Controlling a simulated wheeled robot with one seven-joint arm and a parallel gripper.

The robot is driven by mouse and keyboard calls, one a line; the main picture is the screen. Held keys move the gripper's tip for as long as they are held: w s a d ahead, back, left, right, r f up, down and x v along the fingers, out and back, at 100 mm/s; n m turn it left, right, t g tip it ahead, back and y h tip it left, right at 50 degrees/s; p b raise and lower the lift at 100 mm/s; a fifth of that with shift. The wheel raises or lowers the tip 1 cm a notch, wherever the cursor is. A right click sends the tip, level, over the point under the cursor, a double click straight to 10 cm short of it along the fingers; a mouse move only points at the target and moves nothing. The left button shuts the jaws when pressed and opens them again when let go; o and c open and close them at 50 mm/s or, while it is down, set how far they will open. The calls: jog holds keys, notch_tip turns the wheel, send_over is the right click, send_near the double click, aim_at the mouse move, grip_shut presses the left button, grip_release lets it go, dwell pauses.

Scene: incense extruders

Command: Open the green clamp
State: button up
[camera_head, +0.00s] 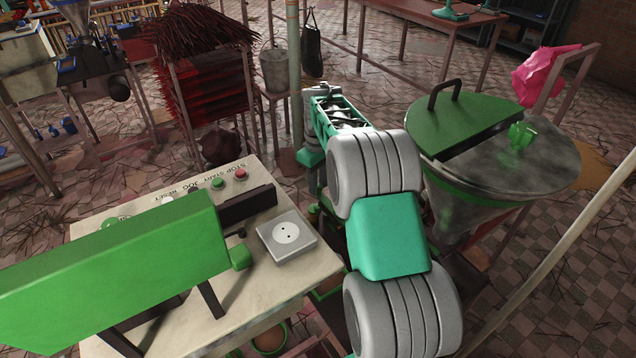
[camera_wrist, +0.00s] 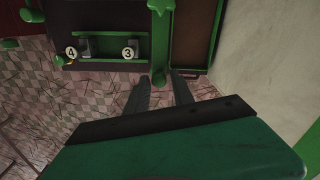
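A green bar with a rounded lower end (camera_wrist: 160,45), which looks like the green clamp, runs up the top middle of the wrist view. A green star-shaped piece (camera_wrist: 160,5) sits at its upper end, cut by the frame edge. My gripper (camera_wrist: 162,77) is open, its two dark fingers pointing at the bar. In the picture the bar's lower end lies between the fingertips, with a gap on each side; I cannot tell the depth or any contact. In the head view my arm hides the gripper and this bar.
Beside the bar are a green-edged bracket and discs marked 4 (camera_wrist: 71,52) and 3 (camera_wrist: 128,53). In the head view, a control table (camera_head: 285,290) stands left of my arm, with a green box (camera_head: 120,270). A green-lidded drum (camera_head: 475,115) stands right.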

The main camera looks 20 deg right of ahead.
jog(key=shift+o, duration=1.1)
jog(key=shift+d, duration=0.15)
notch_tip(320, 180, up, 8)
jog(key=shift+f+b, duration=0.15)
jog(key=shift+b, duration=0.2)
